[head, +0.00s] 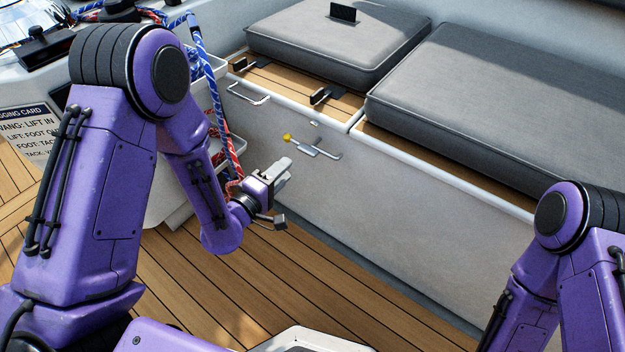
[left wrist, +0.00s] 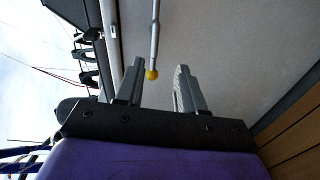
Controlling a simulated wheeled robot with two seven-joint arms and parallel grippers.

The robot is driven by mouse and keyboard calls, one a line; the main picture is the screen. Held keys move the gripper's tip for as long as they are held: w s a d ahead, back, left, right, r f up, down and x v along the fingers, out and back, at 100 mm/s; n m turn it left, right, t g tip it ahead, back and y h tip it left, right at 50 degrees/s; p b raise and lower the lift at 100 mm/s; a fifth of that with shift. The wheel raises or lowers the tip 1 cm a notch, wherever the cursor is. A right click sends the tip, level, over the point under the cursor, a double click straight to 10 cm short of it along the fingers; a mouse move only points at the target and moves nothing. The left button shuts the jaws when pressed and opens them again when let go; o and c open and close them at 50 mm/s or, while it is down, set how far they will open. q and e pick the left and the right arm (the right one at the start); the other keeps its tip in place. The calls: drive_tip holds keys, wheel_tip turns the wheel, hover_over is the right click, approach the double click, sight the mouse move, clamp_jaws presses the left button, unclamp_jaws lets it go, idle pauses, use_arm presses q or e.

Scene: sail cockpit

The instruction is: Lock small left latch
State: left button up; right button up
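The small latch (head: 316,147) is on the white front wall of the seat locker, below the smaller cushion. It has a metal lever and a yellow knob (head: 287,138) at its left end. In the left wrist view the yellow knob (left wrist: 152,75) hangs at the end of the metal rod (left wrist: 155,32) and appears between my fingertips. My left gripper (head: 284,170) is below and slightly left of the knob in the head view, apart from it. In the left wrist view my left gripper (left wrist: 159,68) is open and empty. My right gripper is out of view.
A grey cushion (head: 335,42) and a longer one (head: 500,105) lie on the wooden seat top. A metal handle (head: 248,93) is at the locker's upper left. Blue and red ropes (head: 212,90) hang beside my left arm. The wooden floor (head: 330,270) is clear.

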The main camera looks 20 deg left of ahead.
sight(310, 148)
use_arm(q)
drive_tip(key=shift+t+h, duration=0.5)
drive_tip(key=shift+h, duration=0.1)
drive_tip(key=b+x, duration=0.1)
drive_tip(key=x, duration=0.5)
drive_tip(key=b+x, duration=0.2)
drive_tip(key=x, duration=0.3)
drive_tip(key=shift+w+d+f, duration=0.1)
drive_tip(key=shift+w+d, duration=0.2)
drive_tip(key=shift+d, duration=0.05)
clamp_jaws()
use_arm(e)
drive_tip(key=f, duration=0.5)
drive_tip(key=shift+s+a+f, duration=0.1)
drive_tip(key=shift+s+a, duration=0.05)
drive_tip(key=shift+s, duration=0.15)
